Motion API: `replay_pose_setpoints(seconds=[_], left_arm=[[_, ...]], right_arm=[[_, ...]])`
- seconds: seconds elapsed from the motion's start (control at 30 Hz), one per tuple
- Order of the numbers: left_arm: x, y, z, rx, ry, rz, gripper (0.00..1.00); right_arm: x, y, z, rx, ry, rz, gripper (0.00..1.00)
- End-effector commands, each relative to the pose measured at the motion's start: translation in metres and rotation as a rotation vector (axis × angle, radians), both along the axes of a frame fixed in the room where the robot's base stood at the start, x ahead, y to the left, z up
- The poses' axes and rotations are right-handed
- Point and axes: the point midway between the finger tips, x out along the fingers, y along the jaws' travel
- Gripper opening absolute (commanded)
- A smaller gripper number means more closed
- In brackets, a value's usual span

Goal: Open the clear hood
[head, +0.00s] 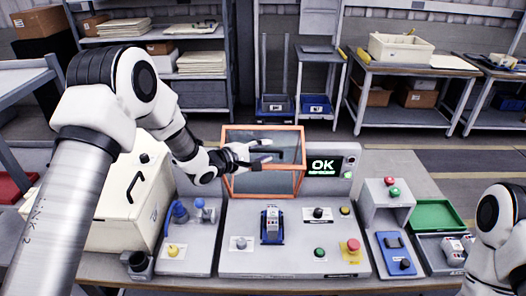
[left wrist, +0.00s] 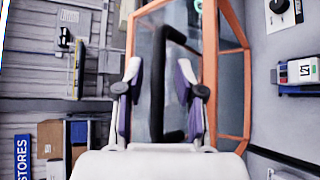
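The clear hood (head: 301,183) is a box of see-through panels in an orange frame, standing at the back of the grey console in the head view. It fills much of the left wrist view (left wrist: 228,75). A black bar handle (left wrist: 157,95) is on its panel. My left gripper (head: 262,152) is in front of the hood, at the handle. In the left wrist view its two fingers (left wrist: 160,80) are spread, with the handle's long bar showing between them and a gap on both sides. I cannot tell how deep the bar lies between them. My right gripper is out of view.
A screen (head: 323,166) reading OK stands right of the hood. A cream case (head: 125,200) is left; a green tray (head: 433,214) is right.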

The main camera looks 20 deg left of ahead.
Motion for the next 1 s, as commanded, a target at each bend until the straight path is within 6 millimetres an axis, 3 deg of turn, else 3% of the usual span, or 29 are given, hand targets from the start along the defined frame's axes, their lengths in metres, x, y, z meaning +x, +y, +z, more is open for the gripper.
replay_pose_setpoints(seconds=[0.27,0.7,1.0], left_arm=[[-0.011,0.008,0.003,-0.002,0.002,0.003,0.38],[-0.092,0.056,0.029,-0.004,0.001,0.004,0.38],[-0.100,0.060,0.030,0.000,0.001,0.000,0.38]], right_arm=[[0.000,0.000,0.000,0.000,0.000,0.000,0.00],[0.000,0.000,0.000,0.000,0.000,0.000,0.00],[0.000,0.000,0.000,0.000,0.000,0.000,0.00]])
